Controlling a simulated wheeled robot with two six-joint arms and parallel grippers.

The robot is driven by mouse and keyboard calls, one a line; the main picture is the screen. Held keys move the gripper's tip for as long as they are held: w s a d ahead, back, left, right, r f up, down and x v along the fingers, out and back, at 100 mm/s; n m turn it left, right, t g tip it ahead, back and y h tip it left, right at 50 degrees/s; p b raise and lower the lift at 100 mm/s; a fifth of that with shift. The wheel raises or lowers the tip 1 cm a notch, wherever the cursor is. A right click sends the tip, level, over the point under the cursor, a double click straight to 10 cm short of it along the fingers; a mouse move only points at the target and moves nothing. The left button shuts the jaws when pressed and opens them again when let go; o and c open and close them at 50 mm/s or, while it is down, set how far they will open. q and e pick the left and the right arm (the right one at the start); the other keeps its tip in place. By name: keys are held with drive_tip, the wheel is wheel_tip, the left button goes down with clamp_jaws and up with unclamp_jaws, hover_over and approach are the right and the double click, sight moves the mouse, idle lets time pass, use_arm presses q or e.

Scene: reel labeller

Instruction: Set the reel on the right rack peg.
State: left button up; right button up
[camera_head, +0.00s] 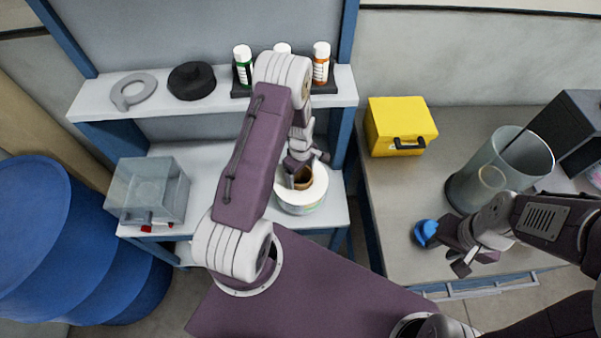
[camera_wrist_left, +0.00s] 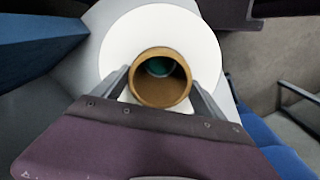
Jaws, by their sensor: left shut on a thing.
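The white reel (camera_head: 313,194) with a brown core is at the right end of the lower white shelf in the head view. Its face and brown core (camera_wrist_left: 147,92) fill the middle of the left wrist view, with something dark green inside the core. My left gripper (camera_wrist_left: 162,90) has a finger on each side of the core and is shut on the reel. In the head view my left arm covers part of the reel. My right gripper (camera_head: 446,252) is over the grey table beside a blue round thing (camera_head: 425,233); its finger gap is unclear. I cannot make out the right rack peg.
A clear box (camera_head: 147,190) stands on the lower shelf. The upper shelf (camera_head: 215,112) holds a grey ring (camera_head: 133,90), a black disc (camera_head: 192,81) and bottles (camera_head: 321,64). A yellow case (camera_head: 400,126) and a glass cylinder (camera_head: 512,160) stand on the table. Blue drums (camera_head: 60,245) are at left.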

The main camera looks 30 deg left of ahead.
use_arm(q)
drive_tip(key=shift+f+b, duration=1.35)
drive_tip(key=shift+f, duration=0.45)
drive_tip(key=o, duration=2)
drive_tip(key=shift+r, duration=0.45)
wheel_tip(320, 180, up, 8)
drive_tip(key=shift+r+b, duration=0.15)
drive_tip(key=shift+b, duration=0.3)
